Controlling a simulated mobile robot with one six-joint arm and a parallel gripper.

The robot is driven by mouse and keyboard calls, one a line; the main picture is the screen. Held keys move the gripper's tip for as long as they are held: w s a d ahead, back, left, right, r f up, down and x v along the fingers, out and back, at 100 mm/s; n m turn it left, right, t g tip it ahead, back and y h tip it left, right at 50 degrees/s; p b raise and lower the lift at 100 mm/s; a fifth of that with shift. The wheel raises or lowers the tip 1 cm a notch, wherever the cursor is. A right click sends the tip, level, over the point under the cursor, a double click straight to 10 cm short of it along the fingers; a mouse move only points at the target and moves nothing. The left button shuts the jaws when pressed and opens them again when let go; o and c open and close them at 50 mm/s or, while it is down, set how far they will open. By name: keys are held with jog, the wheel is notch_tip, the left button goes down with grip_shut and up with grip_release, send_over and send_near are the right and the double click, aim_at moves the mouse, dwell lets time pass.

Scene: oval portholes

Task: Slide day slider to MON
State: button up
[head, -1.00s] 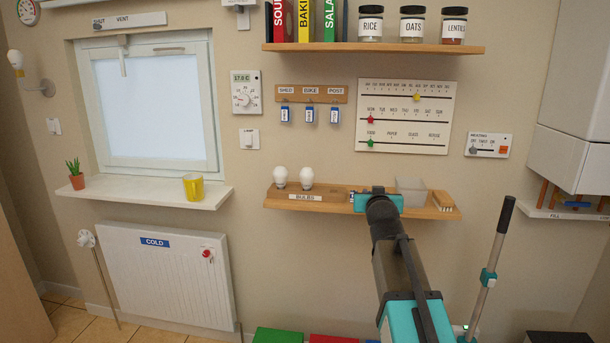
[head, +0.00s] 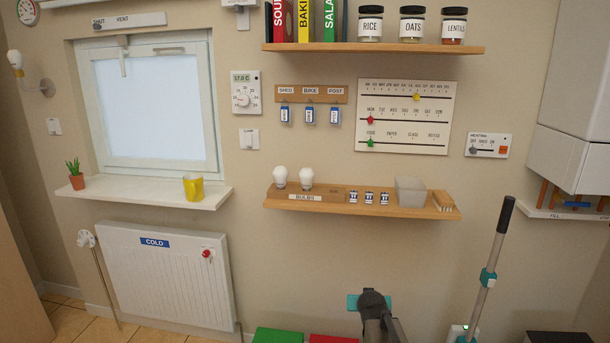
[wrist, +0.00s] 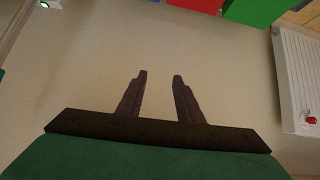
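The white calendar board (head: 435,90) hangs on the wall right of the key rack and has three slider rows. The day slider, a red star (head: 370,120), sits at the left end of the middle row, at MON. A yellow star (head: 416,97) is on the month row, right of its middle. A green star (head: 370,142) is at the left end of the bottom row. My gripper (wrist: 160,80) is open and empty in the wrist view, with wall between its fingers. In the head view my arm is low, well below the board and the bulb shelf.
The lower shelf (head: 280,200) holds bulbs, small batteries, a grey bin (head: 410,190) and a brush. A broom-like pole (head: 490,270) stands right of my arm. Green and red boxes (head: 278,336) are low on the floor. The wall between shelf and arm is clear.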

jog(key=s+a+f+g, duration=0.1)
jog(key=s+f+g, duration=0.6)
jog(key=s+f, duration=1.9)
jog(key=s+a+f+g, duration=0.1)
jog(key=s+f+g, duration=0.3)
jog(key=s, duration=0.8)
jog(key=s+a+f+n+g+y, duration=0.1)
jog(key=s+f+g, duration=0.3)
jog(key=s, duration=0.9)
jog(key=shift+s+a+y, duration=0.25)
jog(key=shift+s+y, duration=0.05)
jog(key=shift+s, duration=0.1)
